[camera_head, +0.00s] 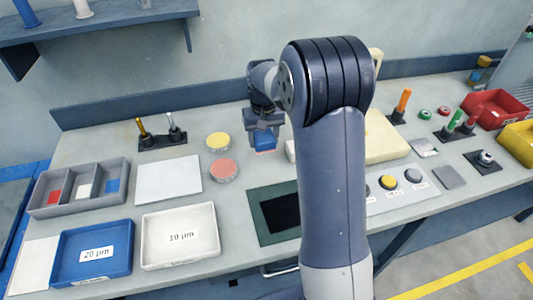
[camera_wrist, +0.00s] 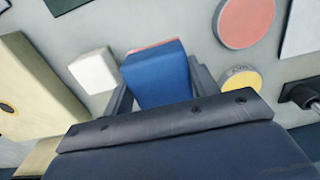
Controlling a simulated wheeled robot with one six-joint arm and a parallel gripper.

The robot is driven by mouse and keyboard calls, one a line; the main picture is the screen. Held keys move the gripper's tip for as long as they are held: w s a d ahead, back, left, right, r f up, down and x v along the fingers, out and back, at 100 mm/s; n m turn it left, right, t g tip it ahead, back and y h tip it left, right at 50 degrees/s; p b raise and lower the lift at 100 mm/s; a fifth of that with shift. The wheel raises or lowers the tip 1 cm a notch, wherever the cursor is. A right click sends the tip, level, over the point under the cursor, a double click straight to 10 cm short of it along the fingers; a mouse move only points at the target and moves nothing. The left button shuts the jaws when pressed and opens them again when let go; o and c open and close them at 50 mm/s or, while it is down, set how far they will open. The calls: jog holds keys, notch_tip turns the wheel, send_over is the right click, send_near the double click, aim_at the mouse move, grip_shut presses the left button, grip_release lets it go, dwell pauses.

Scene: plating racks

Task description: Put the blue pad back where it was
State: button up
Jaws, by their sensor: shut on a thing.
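My gripper (camera_head: 264,128) is shut on the blue pad (camera_head: 265,142), which hangs between its fingers over the back middle of the bench. In the wrist view the blue pad (camera_wrist: 158,78) is a thick block with a thin reddish layer along its far edge, a finger on each side. I cannot tell whether it touches the bench. A small white block (camera_wrist: 94,70) stands beside it, apart from it; it partly shows in the head view (camera_head: 291,150). The grey tray (camera_head: 80,208) at the left has three compartments with red, white and blue squares inside.
Yellow (camera_head: 218,141) and red (camera_head: 223,170) round discs lie left of my gripper. A white sheet (camera_head: 168,177), blue tray (camera_head: 92,253), white tray (camera_head: 180,236) and dark green mat (camera_head: 257,205) lie nearer. A cream block (camera_head: 386,140) stands right, partly hidden by my arm.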

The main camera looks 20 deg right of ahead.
aim_at(264, 136)
notch_tip(264, 136, down, 7)
jog(key=shift+r+p, duration=0.15)
jog(key=shift+p, duration=0.2)
jog(key=shift+f, duration=0.25)
jog(key=o, duration=1)
jog(key=shift+r, duration=0.1)
jog(key=shift+c, duration=0.2)
notch_tip(264, 136, up, 12)
jog(key=shift+r+b, duration=0.2)
jog(key=shift+b, duration=0.3)
